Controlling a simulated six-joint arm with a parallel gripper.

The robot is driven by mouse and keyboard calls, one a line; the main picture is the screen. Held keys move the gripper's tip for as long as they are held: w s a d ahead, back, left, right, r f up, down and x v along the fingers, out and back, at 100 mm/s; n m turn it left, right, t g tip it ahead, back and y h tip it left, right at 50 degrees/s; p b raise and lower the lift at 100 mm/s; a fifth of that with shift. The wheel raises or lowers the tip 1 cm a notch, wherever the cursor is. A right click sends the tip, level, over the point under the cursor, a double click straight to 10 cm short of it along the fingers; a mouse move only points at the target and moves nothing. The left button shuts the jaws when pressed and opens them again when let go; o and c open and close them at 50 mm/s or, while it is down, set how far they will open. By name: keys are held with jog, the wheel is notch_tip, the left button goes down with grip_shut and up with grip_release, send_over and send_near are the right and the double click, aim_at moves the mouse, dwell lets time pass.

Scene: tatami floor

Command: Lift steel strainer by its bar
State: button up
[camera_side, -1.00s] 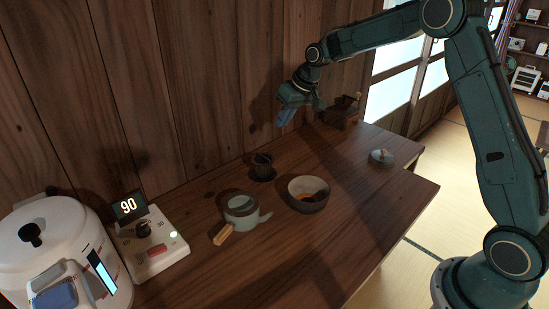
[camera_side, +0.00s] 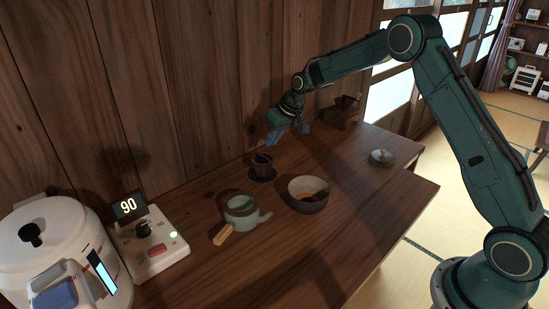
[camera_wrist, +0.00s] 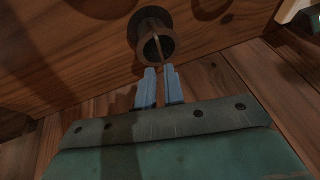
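The steel strainer (camera_wrist: 151,47) shows in the wrist view as a round dark vessel with a thin bar (camera_wrist: 156,44) across its mouth. In the side view the strainer (camera_side: 262,158) is small and dark on the table near the wall; its bar is too small to make out clearly. My gripper (camera_side: 272,142) hangs just above it, tilted, apart from it. In the wrist view my gripper (camera_wrist: 160,70) has its two blue fingers parted by a narrow gap, with nothing between them. The fingertips are just short of the rim in that picture.
A teapot (camera_side: 241,208) with a wooden handle and a bowl (camera_side: 308,194) stand in front of the strainer. A wooden grinder (camera_side: 341,113) is behind to the right, and a lid (camera_side: 382,157) lies further right. The wooden wall is close behind.

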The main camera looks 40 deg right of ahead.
jog(key=shift+x, duration=0.75)
jog(key=shift+x, duration=2.6)
grip_shut()
jog(key=shift+r, duration=0.1)
notch_tip(320, 180, up, 20)
jog(key=shift+a, duration=0.2)
